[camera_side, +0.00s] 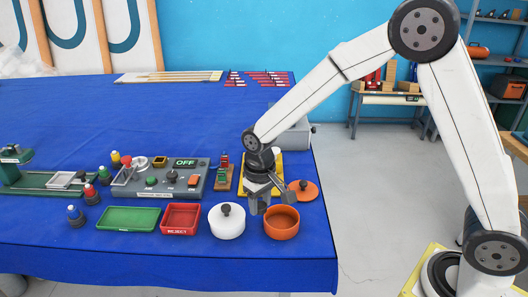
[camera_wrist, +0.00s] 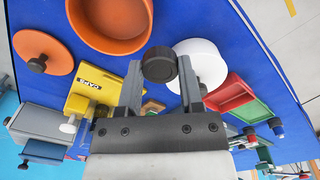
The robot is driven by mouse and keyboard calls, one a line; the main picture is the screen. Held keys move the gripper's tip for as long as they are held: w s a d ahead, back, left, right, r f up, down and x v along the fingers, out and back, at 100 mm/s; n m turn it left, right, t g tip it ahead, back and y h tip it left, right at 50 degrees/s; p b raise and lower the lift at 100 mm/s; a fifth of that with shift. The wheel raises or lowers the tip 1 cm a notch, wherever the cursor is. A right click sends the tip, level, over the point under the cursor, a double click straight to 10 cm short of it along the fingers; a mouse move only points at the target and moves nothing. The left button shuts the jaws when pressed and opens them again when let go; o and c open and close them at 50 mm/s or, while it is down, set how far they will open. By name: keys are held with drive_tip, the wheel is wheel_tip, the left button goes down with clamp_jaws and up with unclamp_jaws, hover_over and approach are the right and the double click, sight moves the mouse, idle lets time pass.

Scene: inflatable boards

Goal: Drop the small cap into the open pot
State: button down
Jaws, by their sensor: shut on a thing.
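The small cap (camera_wrist: 159,64) is black and round, held between the fingertips in the wrist view; I cannot make it out clearly in the side view. My gripper (camera_side: 261,203) is shut on it, pointing down above the table; it also shows in the wrist view (camera_wrist: 160,78). The open pot (camera_side: 282,236) is orange, round and uncovered, just right of and in front of my gripper in the side view. In the wrist view the pot (camera_wrist: 110,45) lies up and left of the cap, its inside looking empty.
An orange lid (camera_side: 303,190) lies behind the pot. A white lidded pot (camera_side: 227,226) stands left of it. Further left are a red reject tray (camera_side: 181,230), a green tray (camera_side: 128,218) and a control panel (camera_side: 160,190). A yellow CAPS box (camera_wrist: 93,103) is near my gripper.

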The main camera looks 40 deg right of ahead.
drive_tip(key=s+d+m, duration=0.2)
drive_tip(key=d+m, duration=0.1)
drive_tip(key=m, duration=1)
drive_tip(key=s+d+m, duration=0.1)
drive_tip(key=d+m, duration=0.2)
drive_tip(key=m, duration=0.9)
drive_tip(key=shift+s+d+r+m, duration=0.2)
drive_tip(key=shift+s+d+m, duration=0.1)
drive_tip(key=shift+s+m, duration=0.1)
drive_tip(key=shift+f, duration=0.2)
drive_tip(key=shift+f, duration=2.6)
drive_tip(key=shift+c, duration=0.9)
unclamp_jaws()
